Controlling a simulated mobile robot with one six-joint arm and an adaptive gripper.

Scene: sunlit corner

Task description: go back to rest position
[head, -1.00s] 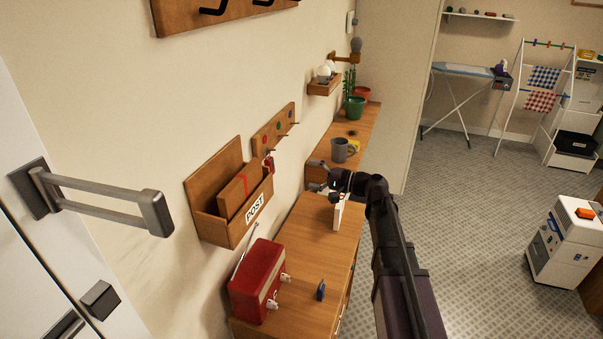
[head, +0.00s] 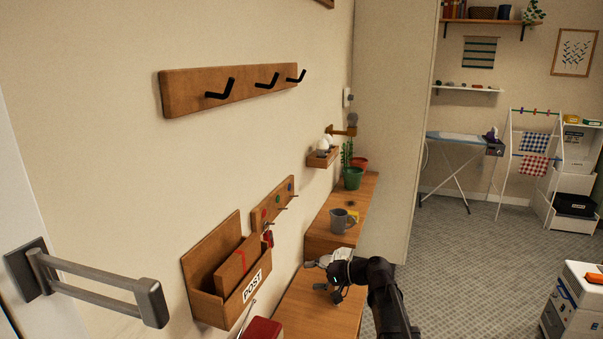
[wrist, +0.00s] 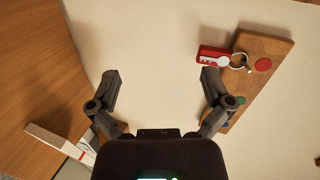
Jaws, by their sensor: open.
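My gripper (head: 322,277) is above the wooden cabinet top (head: 318,307), close to the wall, in the head view. In the wrist view my gripper (wrist: 157,82) has its two fingers spread wide, with nothing between them but plain wall behind. A red key tag with a ring (wrist: 222,58) hangs on the wooden key board (wrist: 262,48), to the right of the fingers and apart from them. The key board (head: 273,203) also shows in the head view, with the red tag (head: 268,238) at its lower end.
The POST letter box (head: 220,305) is on the wall left of my gripper. A grey mug (head: 339,221) and a green plant pot (head: 352,179) stand on the shelf beyond. A red box (head: 262,329) is at the bottom edge. A door handle (head: 100,290) juts out at left. The floor (head: 455,260) at right is open.

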